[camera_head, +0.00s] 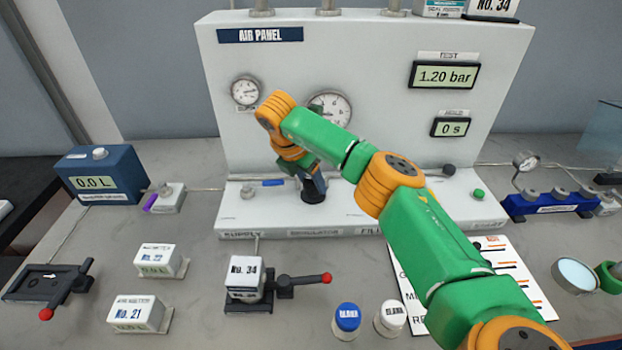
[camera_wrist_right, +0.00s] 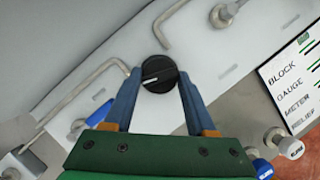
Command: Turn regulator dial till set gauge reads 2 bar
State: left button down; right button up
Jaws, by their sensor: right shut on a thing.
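The regulator dial (camera_wrist_right: 159,74) is a round black knob with a white pointer line, seen from above in the right wrist view. My right gripper (camera_wrist_right: 158,82) is shut on it, with one blue finger on each side. In the head view my right gripper (camera_head: 312,182) comes down over the dial on the panel's base ledge and hides most of it. The larger gauge (camera_head: 330,108) is on the air panel (camera_head: 370,60); my arm partly covers it and its reading is too small to tell. A smaller gauge (camera_head: 245,91) sits to its left. My left gripper is not in view.
The test display (camera_head: 444,75) reads 1.20 bar and the hold display (camera_head: 450,127) reads 0 s. A blue lever (camera_head: 273,183) and a green button (camera_head: 478,194) flank the dial on the ledge. White blocks, lever valves and caps stand in front.

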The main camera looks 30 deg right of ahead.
jog(key=shift+r, duration=0.1)
dwell(0.5)
jog(key=o, duration=1.4)
jog(key=shift+c, duration=0.2)
jog(key=shift+a+r, duration=0.2)
jog(key=shift+r, duration=0.1)
jog(key=b+v, duration=0.1)
jog(key=v, duration=0.5)
jog(key=shift+r, duration=0.15)
